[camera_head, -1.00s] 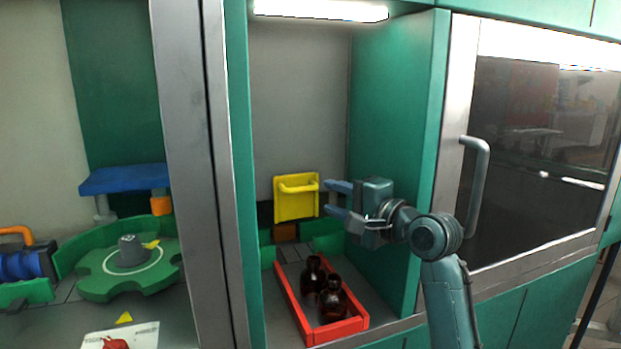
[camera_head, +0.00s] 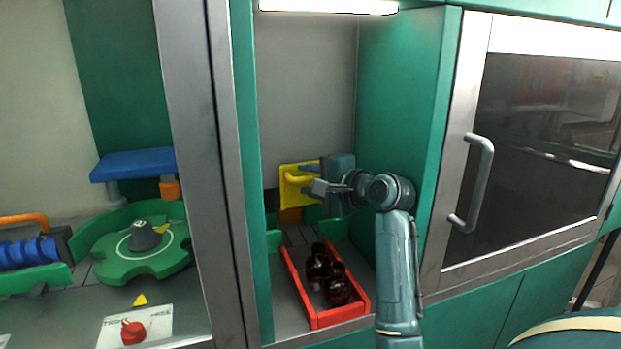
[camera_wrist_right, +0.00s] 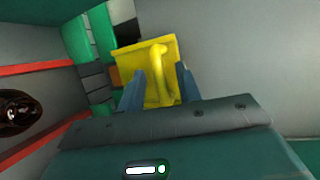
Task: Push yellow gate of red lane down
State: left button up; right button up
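The yellow gate (camera_head: 290,170) is a square plate with a looped handle, upright at the back end of the red lane (camera_head: 343,316). In the right wrist view the gate (camera_wrist_right: 128,64) shows tilted, with its handle (camera_wrist_right: 158,72) standing out towards me. My right gripper (camera_head: 309,178) is in front of the gate and partly covers its right side. In the wrist view its blue fingers (camera_wrist_right: 160,90) are apart, one on each side of the handle; I cannot tell whether they touch it. My left gripper is not in view.
A green side wall (camera_head: 400,130) rises close on the right, beside a door with a metal handle (camera_head: 478,180). A grey post (camera_head: 195,170) and a green wheel (camera_head: 140,262) are on the left.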

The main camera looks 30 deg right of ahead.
jog(key=shift+c, duration=0.2)
grip_shut()
dwell(0.4)
